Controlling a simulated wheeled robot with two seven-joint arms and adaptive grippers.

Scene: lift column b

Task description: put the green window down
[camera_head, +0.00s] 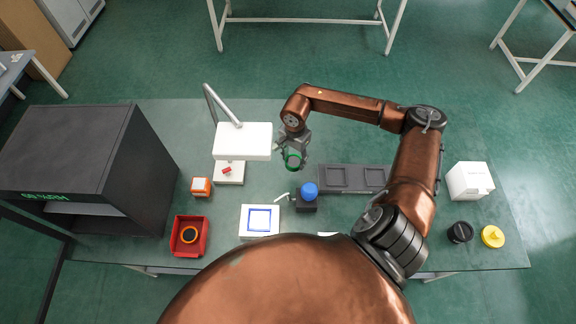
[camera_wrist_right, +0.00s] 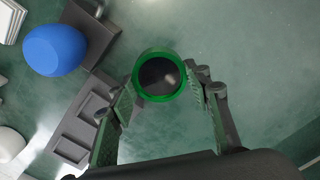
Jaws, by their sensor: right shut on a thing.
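The green window (camera_head: 293,160) is a small green ring with a dark round pane. My right gripper (camera_head: 292,152) is shut on it and holds it over the table, left of the grey tray. In the right wrist view the green window (camera_wrist_right: 160,76) sits between the two fingertips (camera_wrist_right: 163,92), its round face toward the camera. The head view does not clearly show how high it is above the table. The grey tray (camera_head: 354,165) has square recesses that look empty; its right end is partly behind my right arm. My left gripper is not in view.
A blue ball on a dark block (camera_head: 309,190) stands just below the tray's left end. A white lamp (camera_head: 243,141) stands left of the gripper. A white panel with a blue square (camera_head: 259,221), red bin (camera_head: 189,236) and orange box (camera_head: 201,187) lie left. A white box (camera_head: 470,181) stands right.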

